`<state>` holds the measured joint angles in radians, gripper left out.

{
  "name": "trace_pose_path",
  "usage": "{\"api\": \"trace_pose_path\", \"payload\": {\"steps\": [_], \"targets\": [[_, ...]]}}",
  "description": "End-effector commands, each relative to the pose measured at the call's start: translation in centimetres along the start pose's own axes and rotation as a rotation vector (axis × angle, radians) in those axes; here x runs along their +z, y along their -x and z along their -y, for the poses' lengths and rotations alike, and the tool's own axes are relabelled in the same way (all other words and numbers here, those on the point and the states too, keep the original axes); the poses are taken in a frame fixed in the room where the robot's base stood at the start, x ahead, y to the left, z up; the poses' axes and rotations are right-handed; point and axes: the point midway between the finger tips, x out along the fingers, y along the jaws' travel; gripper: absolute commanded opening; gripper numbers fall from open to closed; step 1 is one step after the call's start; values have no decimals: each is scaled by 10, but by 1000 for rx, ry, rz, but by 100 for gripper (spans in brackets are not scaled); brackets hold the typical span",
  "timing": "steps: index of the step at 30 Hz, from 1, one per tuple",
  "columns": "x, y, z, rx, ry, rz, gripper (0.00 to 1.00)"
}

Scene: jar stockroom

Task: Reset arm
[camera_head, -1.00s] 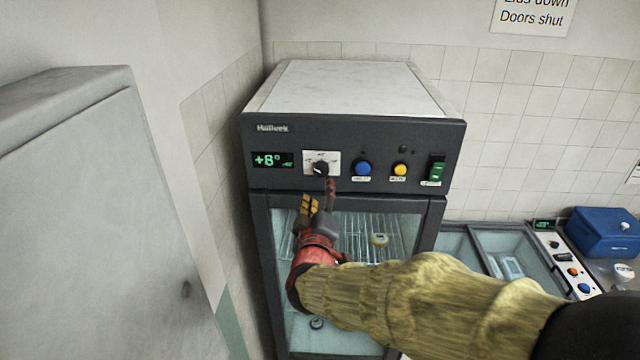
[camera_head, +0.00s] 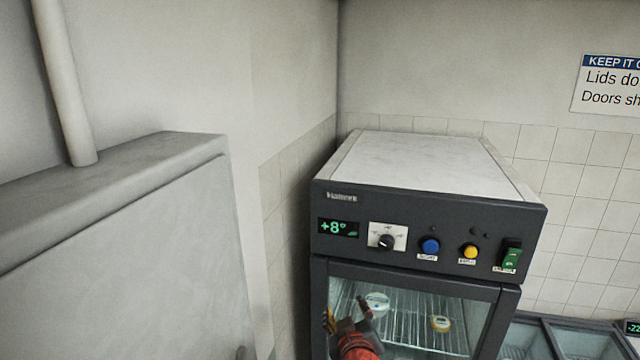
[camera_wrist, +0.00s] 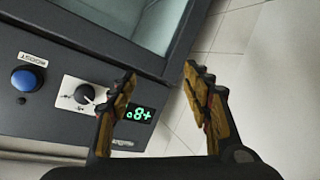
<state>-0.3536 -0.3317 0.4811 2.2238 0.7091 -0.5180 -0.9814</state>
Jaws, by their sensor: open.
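My gripper (camera_head: 346,318) is low in the head view, in front of the glass door of a dark fridge (camera_head: 330,262). Only its red wrist part and the fingers show there. In the wrist view my gripper (camera_wrist: 160,98) has its two yellow-and-black fingers apart, with nothing between them. The fridge's control panel (camera_wrist: 40,112) fills the left of that view. The dial (camera_head: 386,242) sits on a white plate; one finger lies just beside it in the wrist view (camera_wrist: 85,93). The display (camera_head: 338,228) reads +8.
The panel also has a blue button (camera_head: 430,245), a yellow button (camera_head: 469,251) and a green switch (camera_head: 510,258). Containers sit on racks behind the glass. A grey cabinet (camera_head: 120,260) stands at left.

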Motion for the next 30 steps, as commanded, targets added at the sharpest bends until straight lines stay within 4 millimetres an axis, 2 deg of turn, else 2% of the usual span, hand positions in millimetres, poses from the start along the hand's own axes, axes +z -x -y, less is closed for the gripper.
{"api": "trace_pose_path", "payload": {"steps": [3, 6, 8, 11, 15, 21, 25, 30], "targets": [[22, 16, 47, -193, -115, 91, 49], [55, 37, 79, -323, -200, 204, 49], [78, 52, 93, -381, -243, 280, 49], [124, 78, 107, -440, -301, 419, 49], [183, 113, 109, -449, -354, 587, 49], [256, 149, 99, -386, -391, 746, 49], [297, 164, 90, -331, -398, 798, 49], [337, 170, 79, -264, -394, 786, 49]]}}
